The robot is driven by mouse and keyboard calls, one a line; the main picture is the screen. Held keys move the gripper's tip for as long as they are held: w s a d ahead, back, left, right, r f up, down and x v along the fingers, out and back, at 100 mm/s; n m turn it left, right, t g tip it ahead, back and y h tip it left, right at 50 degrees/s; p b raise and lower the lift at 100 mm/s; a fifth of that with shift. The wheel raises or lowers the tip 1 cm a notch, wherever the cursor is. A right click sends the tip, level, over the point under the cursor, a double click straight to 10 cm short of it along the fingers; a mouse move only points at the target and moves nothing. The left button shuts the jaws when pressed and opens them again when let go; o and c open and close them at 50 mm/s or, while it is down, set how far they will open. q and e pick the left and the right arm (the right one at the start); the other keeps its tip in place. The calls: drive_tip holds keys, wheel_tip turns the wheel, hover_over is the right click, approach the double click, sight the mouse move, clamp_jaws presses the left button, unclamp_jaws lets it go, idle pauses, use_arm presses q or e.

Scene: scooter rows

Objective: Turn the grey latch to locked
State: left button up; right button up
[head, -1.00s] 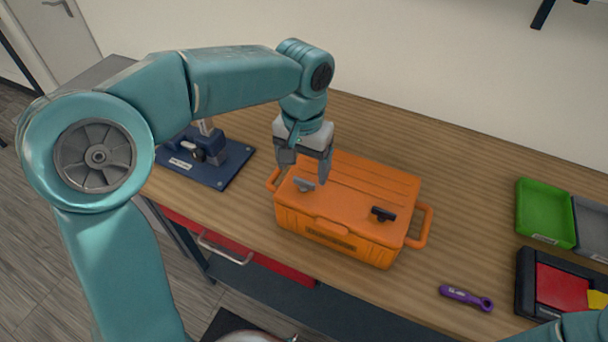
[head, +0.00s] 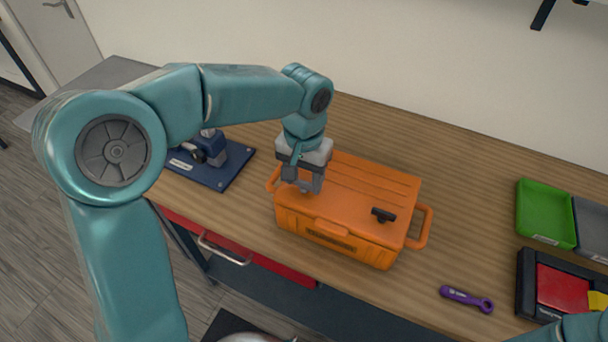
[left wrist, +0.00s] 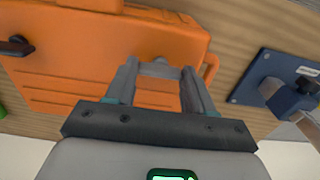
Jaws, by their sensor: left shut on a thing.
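An orange case (head: 345,205) stands on the wooden workbench. It also shows in the left wrist view (left wrist: 60,55). The grey latch (left wrist: 158,69) is on the lid at the case's left front corner. My left gripper (head: 303,187) points down over that corner and is shut on the grey latch. In the left wrist view the latch lies between the two fingers (left wrist: 160,72). In the head view the fingers mostly hide it. A black latch (head: 383,214) is at the right front of the lid and shows in the left wrist view (left wrist: 16,46).
A blue plate with a clamp-like fixture (head: 215,165) is left of the case. A green tray (head: 545,212) and a black tray with red and yellow parts (head: 524,290) are at the right.

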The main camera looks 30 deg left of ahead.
use_arm(q)
drive_tip(key=shift+n, duration=0.3)
drive_tip(key=n+b, duration=0.1)
drive_tip(key=n, duration=0.1)
drive_tip(key=shift+n, duration=0.4)
drive_tip(key=n, duration=0.4)
drive_tip(key=shift+n+b, duration=0.3)
drive_tip(key=shift+b, duration=0.1)
drive_tip(key=n, duration=0.4)
drive_tip(key=shift+b, duration=0.4)
drive_tip(key=shift+w+n, duration=0.1)
drive_tip(key=shift+n, duration=2.1)
drive_tip(key=shift+b, duration=0.3)
drive_tip(key=o, duration=1.1)
drive_tip(key=shift+c, duration=0.2)
